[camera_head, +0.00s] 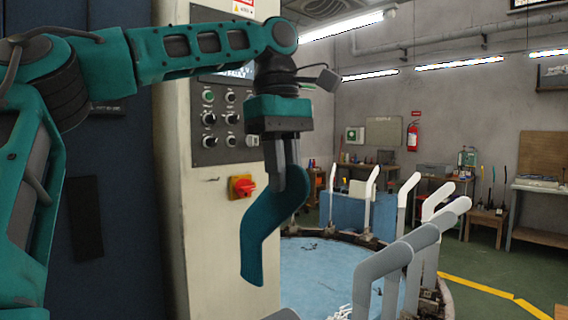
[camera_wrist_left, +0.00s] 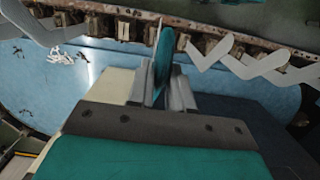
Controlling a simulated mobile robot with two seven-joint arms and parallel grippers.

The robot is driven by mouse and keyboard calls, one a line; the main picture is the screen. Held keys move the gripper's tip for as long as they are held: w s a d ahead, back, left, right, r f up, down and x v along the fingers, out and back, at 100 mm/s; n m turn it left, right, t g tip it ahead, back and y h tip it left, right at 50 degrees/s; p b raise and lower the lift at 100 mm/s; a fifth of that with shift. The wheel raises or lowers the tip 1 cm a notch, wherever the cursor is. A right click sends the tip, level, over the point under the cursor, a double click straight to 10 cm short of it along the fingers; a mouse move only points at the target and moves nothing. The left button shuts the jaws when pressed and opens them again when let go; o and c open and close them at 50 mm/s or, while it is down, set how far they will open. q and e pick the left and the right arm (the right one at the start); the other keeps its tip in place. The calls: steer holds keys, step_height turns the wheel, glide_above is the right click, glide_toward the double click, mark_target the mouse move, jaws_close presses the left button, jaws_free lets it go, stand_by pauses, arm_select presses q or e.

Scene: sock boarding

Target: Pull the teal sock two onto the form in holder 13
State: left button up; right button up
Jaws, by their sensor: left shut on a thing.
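The teal sock (camera_head: 267,232) hangs from my left gripper (camera_head: 281,190), its foot part bent toward the right and its leg hanging down. The gripper is shut on it, and in the left wrist view the sock (camera_wrist_left: 165,58) stands edge-on between the two fingers (camera_wrist_left: 162,88). The sock is held in the air, apart from the forms. Several foot-shaped forms stand around the round blue table; the nearest grey ones (camera_head: 388,262) are right of the sock. I cannot read holder numbers, so I cannot tell which is holder 13. My right gripper is not in view.
A cream control cabinet (camera_head: 222,270) with knobs and a red switch (camera_head: 243,187) stands close behind my left arm. The blue round table top (camera_head: 312,275) is mostly bare, with a white tangled heap (camera_head: 345,311) near its front. Benches (camera_head: 540,190) line the far wall.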

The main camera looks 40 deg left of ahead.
mark_target(283, 196)
arm_select(q)
steer(key=shift+f+b, duration=0.5)
steer(key=shift+f, duration=1.45)
steer(key=shift+r, duration=0.1)
steer(key=shift+p, duration=0.75)
steer(key=shift+p, duration=0.3)
